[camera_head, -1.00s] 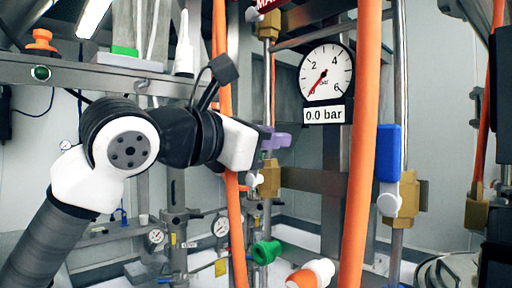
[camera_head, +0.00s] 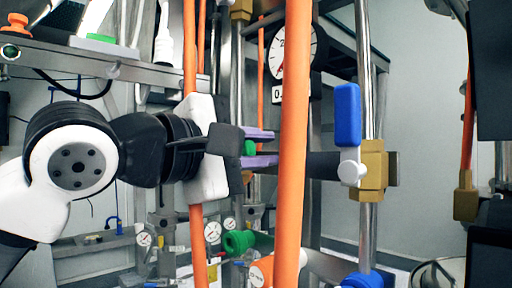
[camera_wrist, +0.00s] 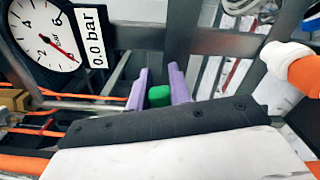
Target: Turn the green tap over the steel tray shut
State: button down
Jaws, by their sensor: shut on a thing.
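My gripper (camera_head: 262,147) has purple fingers and is shut on a small green piece (camera_head: 250,147), which looks like the handle of the green tap. In the wrist view the green piece (camera_wrist: 160,96) sits between the two purple fingers of my gripper (camera_wrist: 160,84). The tap's body is mostly hidden behind my gripper and the orange hose, so I cannot tell its turn angle. I cannot pick out the steel tray in either view.
An orange hose (camera_head: 294,130) stands upright close right of my fingers. A blue-handled tap (camera_head: 347,115) with brass body (camera_head: 373,170) is further right. A pressure gauge (camera_wrist: 42,33) is partly behind the hose in the head view. A green ribbed fitting (camera_head: 238,242) lies below.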

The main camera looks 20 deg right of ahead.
jog(key=shift+s+d+f+m+b, duration=0.1)
jog(key=shift+f+m+b, duration=0.25)
jog(key=shift+f+m, duration=0.35)
jog(key=shift+s+f+m+b, duration=0.1)
jog(key=shift+f+m+b, duration=0.25)
jog(key=shift+m, duration=0.65)
jog(key=shift+f, duration=0.1)
jog(key=c, duration=1.3)
grip_release()
jog(key=b+v, duration=0.2)
jog(key=v, duration=1.2)
jog(key=shift+b, duration=0.3)
